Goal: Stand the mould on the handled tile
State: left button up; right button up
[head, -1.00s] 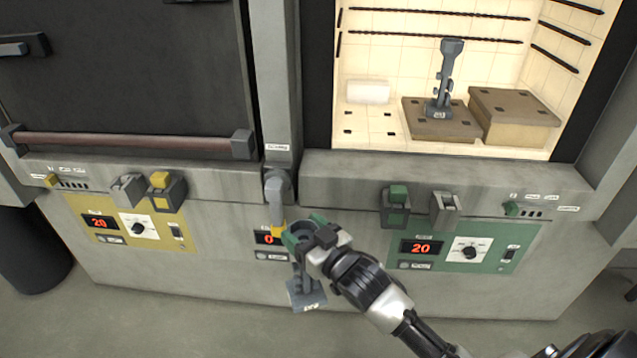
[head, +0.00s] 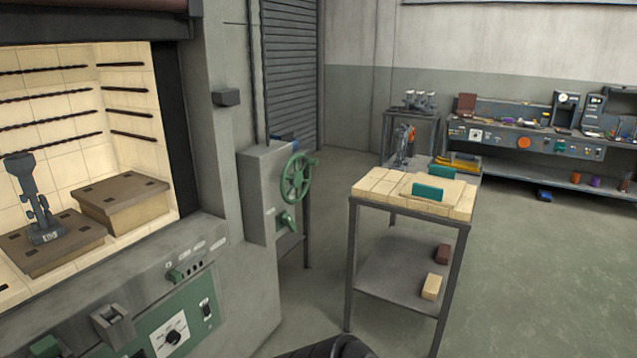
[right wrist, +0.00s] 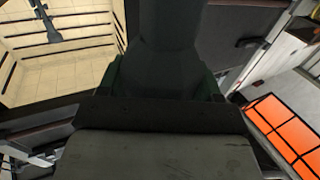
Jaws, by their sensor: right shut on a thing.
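My right gripper (right wrist: 165,82) is in the right wrist view, its green fingers on both sides of a dark grey mould (right wrist: 168,30). It is shut on this mould, and much of the mould lies outside that picture. In the head view, the handled tile, a pale slab with a green handle (head: 429,193), lies on the brick top of a metal stand. The held mould is apart from the tile in what shows. Another grey mould (head: 36,198) stands upright on a brown slab inside the open lit chamber. My left gripper is not in view.
The furnace front with its green panel (head: 178,325) fills the left. A green handwheel (head: 297,178) sticks out from its side, left of the brick-topped stand (head: 377,187). A workbench (head: 530,138) stands at the back.

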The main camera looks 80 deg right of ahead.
aim_at(435, 183)
jog(key=z, duration=0.4)
jog(key=l+z, duration=0.15)
jog(key=z, duration=0.7)
jog(key=l+z, duration=0.1)
jog(key=z, duration=0.35)
jog(key=i+l+z, duration=0.25)
jog(key=z, duration=0.25)
jog(key=i+l+z, duration=0.3)
jog(key=z, duration=0.15)
jog(key=i+l+z, duration=0.1)
jog(key=i+z, duration=0.25)
jog(key=z, duration=0.15)
